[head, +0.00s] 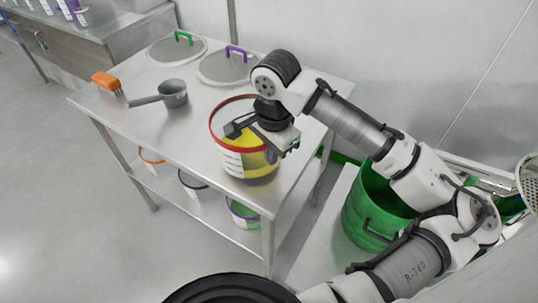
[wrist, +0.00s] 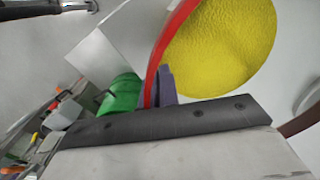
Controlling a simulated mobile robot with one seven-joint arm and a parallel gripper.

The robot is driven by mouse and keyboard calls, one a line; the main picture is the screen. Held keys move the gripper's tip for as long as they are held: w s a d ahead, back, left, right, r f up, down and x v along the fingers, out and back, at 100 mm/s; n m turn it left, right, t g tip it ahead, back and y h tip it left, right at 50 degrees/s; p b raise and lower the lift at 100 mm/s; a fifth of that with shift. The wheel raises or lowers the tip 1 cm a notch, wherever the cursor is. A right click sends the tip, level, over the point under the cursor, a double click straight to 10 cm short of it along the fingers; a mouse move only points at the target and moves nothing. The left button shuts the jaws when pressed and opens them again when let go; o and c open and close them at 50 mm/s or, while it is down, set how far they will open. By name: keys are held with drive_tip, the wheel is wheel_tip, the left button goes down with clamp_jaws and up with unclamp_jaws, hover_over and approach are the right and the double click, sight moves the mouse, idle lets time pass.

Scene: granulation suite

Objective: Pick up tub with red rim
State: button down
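The tub with red rim (head: 238,160) stands upright at the front right of the steel table. It is pale with a label, and yellow stuff shows inside it. My gripper (head: 268,130) is over the right side of the rim, with its dark bar across the tub's mouth. In the wrist view the red rim (wrist: 153,85) runs down to the grey-purple finger pads (wrist: 167,86), which are close together at the middle of the bar. They look shut on the rim, though the rim partly hides them. I see no gap under the tub.
A green drum (head: 375,205) is to the right, under my arm.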

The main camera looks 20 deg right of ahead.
wheel_tip(320, 180, up, 18)
drive_tip(key=shift+r+b, duration=0.2)
drive_tip(key=shift+b, duration=0.1)
idle(0.5)
